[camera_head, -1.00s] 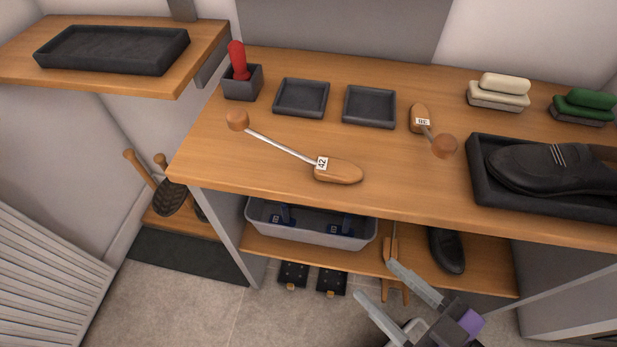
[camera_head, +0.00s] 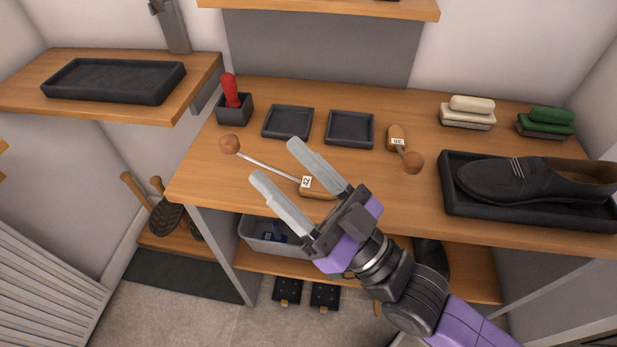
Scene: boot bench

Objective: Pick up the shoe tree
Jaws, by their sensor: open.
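A shoe tree (camera_head: 265,167) marked 42 lies on the bench top, with a round wooden knob at its left end, a thin metal rod and a wooden toe block. A second, shorter-looking shoe tree (camera_head: 397,138), its label too small to read surely, lies further right, with its knob towards the front. My gripper (camera_head: 272,158) is open and empty. In the picture its fingers lie to either side of the 42 shoe tree's rod and label, and the gripper hides part of the toe block. I cannot tell how high the fingers are above it.
Two shallow dark trays (camera_head: 288,122) (camera_head: 350,129) and a small box with a red-handled tool (camera_head: 232,100) stand behind. A black shoe lies in a dark tray (camera_head: 455,211) at right. Two brushes (camera_head: 467,113) (camera_head: 546,123) stand at the back right. A grey bin (camera_head: 250,232) sits below.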

